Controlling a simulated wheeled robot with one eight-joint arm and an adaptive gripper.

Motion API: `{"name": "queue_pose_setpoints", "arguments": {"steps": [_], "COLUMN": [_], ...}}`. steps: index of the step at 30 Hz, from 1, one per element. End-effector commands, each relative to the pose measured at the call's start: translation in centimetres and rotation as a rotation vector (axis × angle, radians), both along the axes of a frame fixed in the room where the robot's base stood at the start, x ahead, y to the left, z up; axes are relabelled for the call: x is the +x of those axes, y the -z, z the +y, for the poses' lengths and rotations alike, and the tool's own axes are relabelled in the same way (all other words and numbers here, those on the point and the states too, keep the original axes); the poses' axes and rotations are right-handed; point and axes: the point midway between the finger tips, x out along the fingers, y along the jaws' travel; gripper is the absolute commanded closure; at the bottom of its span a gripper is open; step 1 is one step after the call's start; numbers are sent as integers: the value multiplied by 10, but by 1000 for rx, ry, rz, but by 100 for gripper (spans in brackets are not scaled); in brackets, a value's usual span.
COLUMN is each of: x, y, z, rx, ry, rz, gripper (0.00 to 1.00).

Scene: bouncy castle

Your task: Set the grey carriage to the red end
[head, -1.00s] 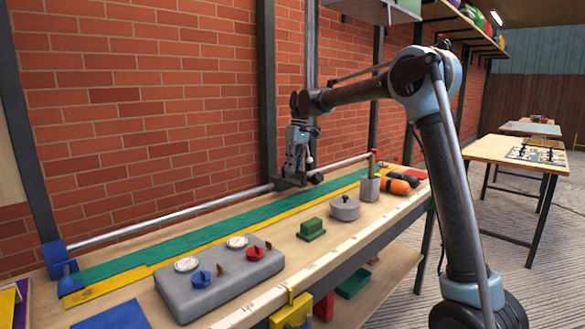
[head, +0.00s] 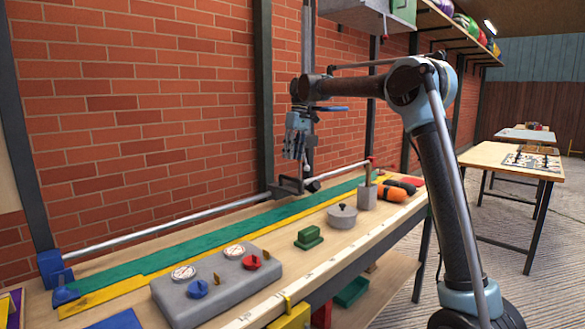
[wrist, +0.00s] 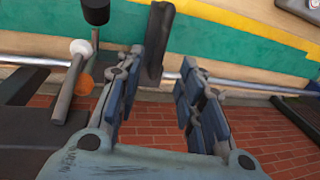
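The grey carriage (head: 287,188) sits on the metal rail (head: 175,222) along the wall side of the bench, right of the rail's middle. Rail shows between it and the red end (head: 370,163) at the far right. The blue end (head: 54,270) is at the far left. My gripper (head: 296,157) hangs just above the carriage, fingers pointing down. In the wrist view my gripper (wrist: 158,98) has its fingers spread apart, with a dark upright bar (wrist: 157,45) seen between them. I cannot tell whether it touches them. Fine contact is hidden in the head view.
A grey control box (head: 215,285) with knobs and dials stands at the bench front. A green block (head: 308,238), a round grey lidded pot (head: 342,216), a grey holder (head: 367,196) and an orange-and-black item (head: 392,191) are nearby. The brick wall is close behind.

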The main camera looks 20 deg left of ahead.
Motion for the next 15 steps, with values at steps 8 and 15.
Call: {"name": "queue_pose_setpoints", "arguments": {"steps": [8, 15], "x": [7, 7], "y": [-31, -36], "z": [-3, -3], "rx": [0, 0], "ry": [-1, -1], "rz": [0, 0], "gripper": [65, 65]}}
